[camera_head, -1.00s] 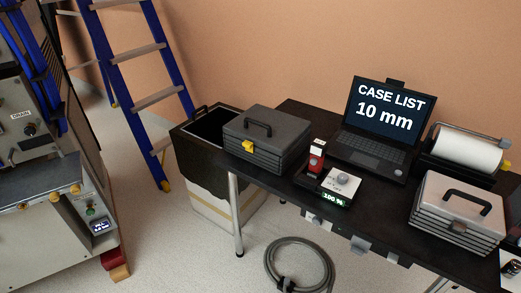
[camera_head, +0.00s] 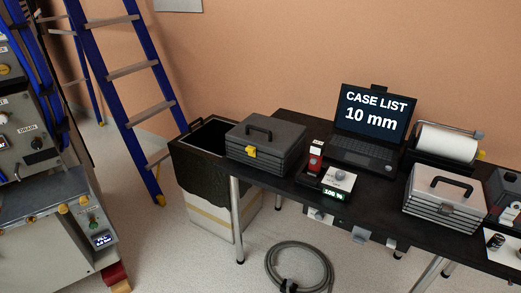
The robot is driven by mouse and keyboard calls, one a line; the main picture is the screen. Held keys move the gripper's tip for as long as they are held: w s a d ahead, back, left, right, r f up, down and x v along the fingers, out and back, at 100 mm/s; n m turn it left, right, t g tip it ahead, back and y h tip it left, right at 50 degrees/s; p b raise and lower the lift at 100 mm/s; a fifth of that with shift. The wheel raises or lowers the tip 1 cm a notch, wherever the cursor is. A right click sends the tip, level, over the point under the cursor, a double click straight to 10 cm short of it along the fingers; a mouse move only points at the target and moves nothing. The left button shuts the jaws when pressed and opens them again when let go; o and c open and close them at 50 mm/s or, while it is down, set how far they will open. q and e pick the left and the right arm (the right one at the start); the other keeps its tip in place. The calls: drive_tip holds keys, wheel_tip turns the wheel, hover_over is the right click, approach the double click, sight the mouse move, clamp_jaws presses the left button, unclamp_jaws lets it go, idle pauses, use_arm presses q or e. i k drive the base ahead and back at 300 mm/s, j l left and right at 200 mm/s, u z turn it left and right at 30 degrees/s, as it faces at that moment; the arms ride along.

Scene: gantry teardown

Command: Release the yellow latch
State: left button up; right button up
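A yellow latch (camera_head: 250,152) sits on the front of a dark grey toolbox (camera_head: 285,155). The toolbox has a black top handle and its lid looks closed. It stands at the left end of the black table (camera_head: 277,182). Whether the latch is fastened is too small to tell. Neither of my grippers is in view.
On the table are a laptop (camera_head: 366,150) reading "CASE LIST 10 mm", a scale (camera_head: 336,180), a silver case (camera_head: 443,200) and a paper roll (camera_head: 446,143). A black bin (camera_head: 193,158), a blue ladder (camera_head: 132,106) and a control machine (camera_head: 45,245) stand left. A hose (camera_head: 298,245) lies below.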

sight(252, 151)
drive_tip(key=i+j+z, duration=0.4)
drive_tip(key=i+j, duration=0.35)
drive_tip(key=i, duration=0.05)
